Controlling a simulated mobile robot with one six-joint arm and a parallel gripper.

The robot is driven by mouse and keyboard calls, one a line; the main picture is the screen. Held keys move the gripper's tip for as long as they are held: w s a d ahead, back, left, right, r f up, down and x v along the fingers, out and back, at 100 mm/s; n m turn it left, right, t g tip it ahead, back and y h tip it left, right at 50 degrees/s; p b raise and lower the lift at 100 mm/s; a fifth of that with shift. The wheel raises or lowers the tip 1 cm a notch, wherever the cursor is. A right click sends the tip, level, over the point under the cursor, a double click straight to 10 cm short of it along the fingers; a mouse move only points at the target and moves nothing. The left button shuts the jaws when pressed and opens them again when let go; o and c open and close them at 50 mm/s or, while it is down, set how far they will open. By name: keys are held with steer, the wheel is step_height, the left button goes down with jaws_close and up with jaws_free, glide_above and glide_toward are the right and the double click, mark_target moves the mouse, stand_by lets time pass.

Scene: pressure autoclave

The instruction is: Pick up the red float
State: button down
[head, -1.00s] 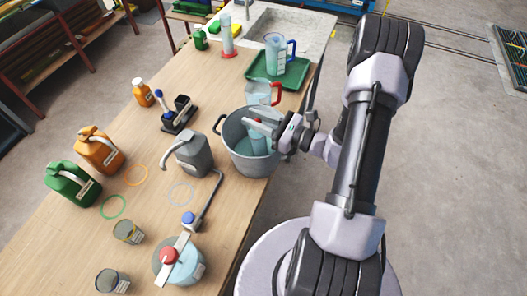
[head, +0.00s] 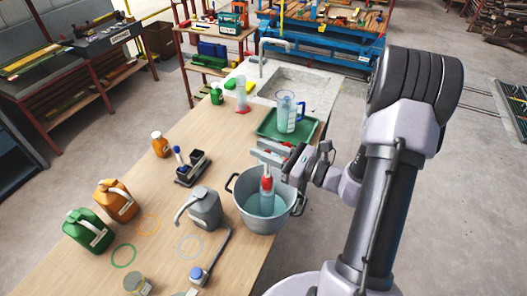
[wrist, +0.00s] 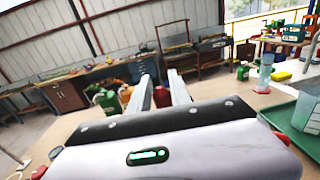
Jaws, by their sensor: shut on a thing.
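The red float (head: 266,184) is upright below my gripper's fingers, with a pale top. In the head view it overlaps the inside of the grey metal bucket (head: 246,217), above something pale blue-green. Whether its lower end is clear of this cannot be told. My gripper (head: 268,156) is at about the bucket's far rim, with its fingers pointing left, shut on the float. In the wrist view, the red float (wrist: 161,97) shows between the two pale fingers (wrist: 160,92); its lower part is hidden behind the gripper body.
A green tray (head: 308,130) with a clear blue-handled jug (head: 289,112) stands behind the gripper. A grey can (head: 205,209), a black stand (head: 190,170) and orange (head: 116,203) and green (head: 87,230) canisters are to the left. A sink (head: 290,82) is at the back.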

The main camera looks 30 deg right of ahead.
step_height(320, 180, up, 12)
steer(key=p, duration=1.1)
steer(key=shift+r, duration=0.25)
